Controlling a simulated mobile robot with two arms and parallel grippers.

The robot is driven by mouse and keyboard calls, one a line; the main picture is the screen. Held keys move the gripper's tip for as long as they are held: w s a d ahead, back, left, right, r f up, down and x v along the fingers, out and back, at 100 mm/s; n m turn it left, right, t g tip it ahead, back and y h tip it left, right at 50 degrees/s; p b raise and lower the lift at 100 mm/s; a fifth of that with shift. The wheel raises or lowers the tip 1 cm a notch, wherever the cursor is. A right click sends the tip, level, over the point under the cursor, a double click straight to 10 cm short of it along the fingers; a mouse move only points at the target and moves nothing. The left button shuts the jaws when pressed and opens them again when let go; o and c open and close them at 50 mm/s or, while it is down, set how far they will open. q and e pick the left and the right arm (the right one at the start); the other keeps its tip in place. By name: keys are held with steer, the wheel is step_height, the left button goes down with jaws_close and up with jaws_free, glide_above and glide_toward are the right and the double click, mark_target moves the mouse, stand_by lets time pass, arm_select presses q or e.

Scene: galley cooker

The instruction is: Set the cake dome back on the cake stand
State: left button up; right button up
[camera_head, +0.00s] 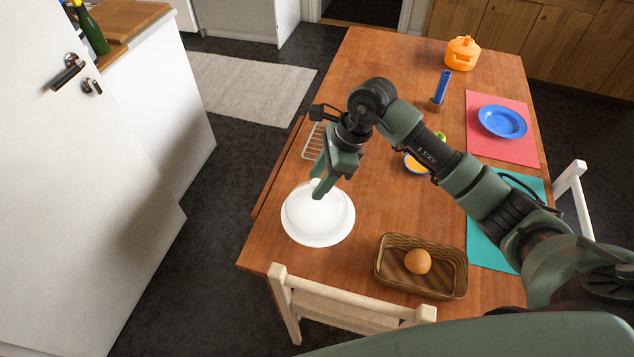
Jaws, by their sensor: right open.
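The white cake dome (322,215) sits on the white round cake stand (318,241) near the table's left front edge. The stand's rim shows all around the front of the dome. My right gripper (318,187) is open, pointing down at the top of the dome. Its fingers overlap the dome's top in the picture, and I cannot tell whether they touch it. The gripper partly hides the top of the dome. My left gripper is not in view.
A wicker basket (384,268) with an orange-brown round item (418,261) stands right of the stand. A wire rack (313,142) lies behind it. A wooden chair (340,302) is at the front edge. A blue bowl (502,121) and orange container (462,53) are farther back.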

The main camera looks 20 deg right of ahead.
steer(key=b+v, duration=0.2)
steer(key=v, duration=0.8)
steer(key=shift+r+b, duration=0.3)
steer(key=shift+b, duration=0.05)
steer(key=shift+s+d+f, duration=0.1)
steer(key=shift+s, duration=0.05)
